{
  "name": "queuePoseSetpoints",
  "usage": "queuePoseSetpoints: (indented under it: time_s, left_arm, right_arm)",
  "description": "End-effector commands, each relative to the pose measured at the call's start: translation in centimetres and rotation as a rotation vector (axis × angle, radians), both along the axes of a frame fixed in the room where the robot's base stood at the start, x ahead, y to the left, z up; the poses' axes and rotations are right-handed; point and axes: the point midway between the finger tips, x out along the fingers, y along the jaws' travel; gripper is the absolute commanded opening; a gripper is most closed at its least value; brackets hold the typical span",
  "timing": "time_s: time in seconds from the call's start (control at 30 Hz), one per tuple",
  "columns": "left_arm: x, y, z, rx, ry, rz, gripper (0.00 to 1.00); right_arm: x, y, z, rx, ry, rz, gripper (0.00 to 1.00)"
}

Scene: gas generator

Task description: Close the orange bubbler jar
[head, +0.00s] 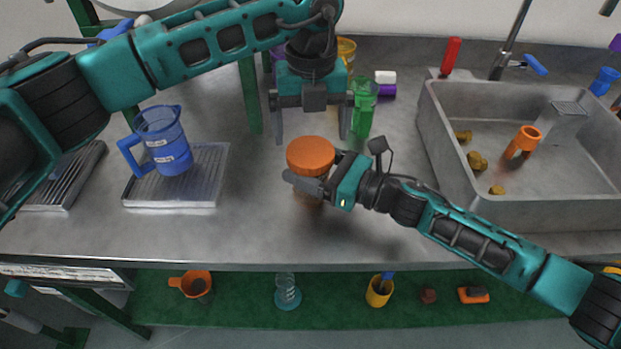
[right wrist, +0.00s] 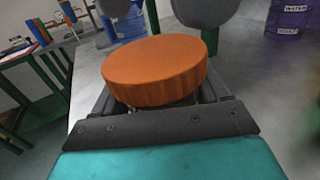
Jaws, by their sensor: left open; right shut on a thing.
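The orange jar lid (head: 311,155) shows in the head view near the middle of the bench and fills the centre of the right wrist view (right wrist: 156,70). It sits level on top of the jar, whose body is mostly hidden by the lid and gripper. I cannot tell how tightly it is seated. My right gripper (head: 312,180) comes in from the right and is shut on the orange bubbler jar just below the lid. My left gripper (head: 311,138) is open and empty, pointing down above and behind the lid, its fingers apart.
A blue jug (head: 164,140) stands on a grey ribbed tray (head: 205,180) at left. A green cylinder (head: 363,108) stands close to my left gripper's right finger. A sink (head: 480,205) with an orange piece (head: 527,137) lies right. The bench front is clear.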

Motion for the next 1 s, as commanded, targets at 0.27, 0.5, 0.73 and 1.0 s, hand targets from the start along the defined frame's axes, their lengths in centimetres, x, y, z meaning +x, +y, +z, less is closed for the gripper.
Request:
queuePoseSetpoints:
  time_s: [0.27, 0.5, 0.73, 1.0]
  left_arm:
    - [0.0, 0.1, 0.3, 0.002, 0.001, 0.001, 1.0]
    - [0.0, 0.1, 2.1, 0.001, 0.0, 0.144, 1.0]
    - [0.0, 0.1, 3.7, 0.003, 0.001, 0.281, 1.0]
    - [0.0, 0.1, 3.7, 0.003, 0.001, 0.285, 1.0]
  right_arm:
    - [0.0, 0.0, 0.0, 0.0, 0.001, 0.001, 0.0]
    - [0.0, 0.0, 0.0, 0.0, 0.001, 0.0, 0.0]
    - [0.0, 0.0, 0.0, 0.0, 0.001, 0.0, 0.0]
    - [0.0, 0.0, 0.0, 0.0, 0.001, 0.0, 0.0]
